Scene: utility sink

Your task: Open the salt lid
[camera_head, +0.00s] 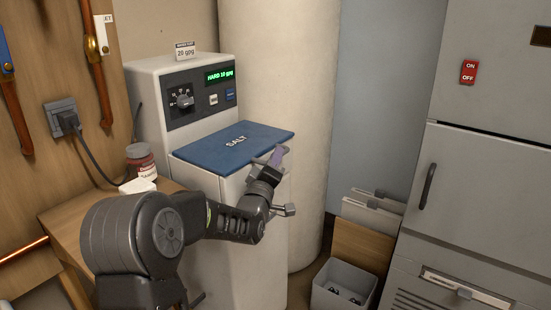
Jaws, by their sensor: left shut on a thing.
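The salt lid (234,142) is a flat blue panel with the word SALT, on top of the white softener cabinet (245,240). It looks closed, lying flat or nearly flat. My left arm reaches up from the lower left across the cabinet's front. My left gripper (274,160) is at the lid's front right edge and is shut on the lid there. A small purple-grey piece shows at the fingertips. The exact contact between fingers and edge is too small to make out. My right gripper is not in view.
A control panel (200,95) with a dial and green display rises behind the lid. A jar (141,162) stands on the wooden bench at left. A pale column (285,75) stands close behind the lid. A grey bin (343,290) is on the floor at right, beside a grey cabinet (470,190).

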